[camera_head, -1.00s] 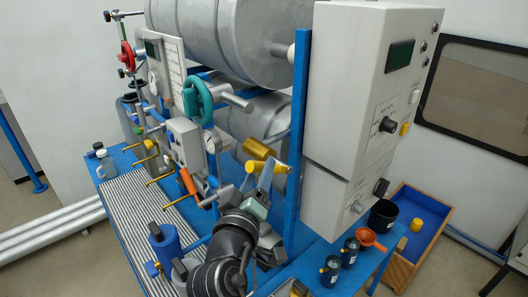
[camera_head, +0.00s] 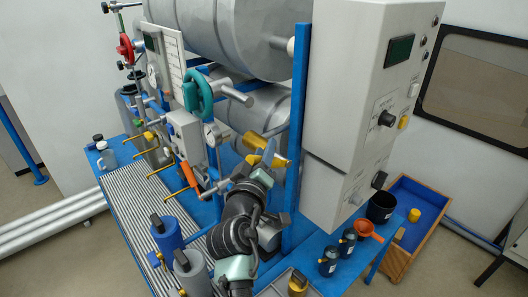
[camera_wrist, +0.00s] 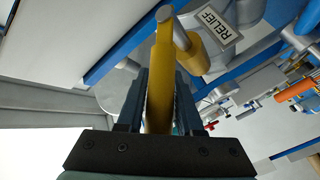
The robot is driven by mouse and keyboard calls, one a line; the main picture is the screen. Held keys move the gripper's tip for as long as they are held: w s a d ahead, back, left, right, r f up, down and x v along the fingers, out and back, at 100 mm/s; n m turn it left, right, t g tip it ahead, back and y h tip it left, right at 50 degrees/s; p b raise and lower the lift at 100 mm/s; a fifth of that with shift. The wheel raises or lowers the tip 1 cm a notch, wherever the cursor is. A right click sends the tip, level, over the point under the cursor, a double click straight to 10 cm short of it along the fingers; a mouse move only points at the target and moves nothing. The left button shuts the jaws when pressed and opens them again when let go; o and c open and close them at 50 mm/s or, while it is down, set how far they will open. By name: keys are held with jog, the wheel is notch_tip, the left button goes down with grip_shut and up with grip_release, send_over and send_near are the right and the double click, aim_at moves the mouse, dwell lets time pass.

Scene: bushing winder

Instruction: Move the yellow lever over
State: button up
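The yellow lever (camera_wrist: 161,70) runs lengthwise between the two fingers of my gripper (camera_wrist: 161,100) in the wrist view. The fingers lie close along both its sides, and I see no clear gap. A grey rod joins its far end to a yellow hub (camera_wrist: 195,50), beside a plate marked RELIEF (camera_wrist: 219,24). In the head view, my gripper (camera_head: 268,158) reaches up to the yellow lever (camera_head: 282,162), below the lower grey drum, and partly covers it.
A tall grey control cabinet (camera_head: 355,110) and its blue post (camera_head: 297,130) stand close to the right of my gripper. A teal handwheel (camera_head: 197,97) and an orange handle (camera_head: 189,176) are to the left. Bottles (camera_head: 168,236) stand on the ribbed bench in front.

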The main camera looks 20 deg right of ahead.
grip_shut()
dwell(1.1)
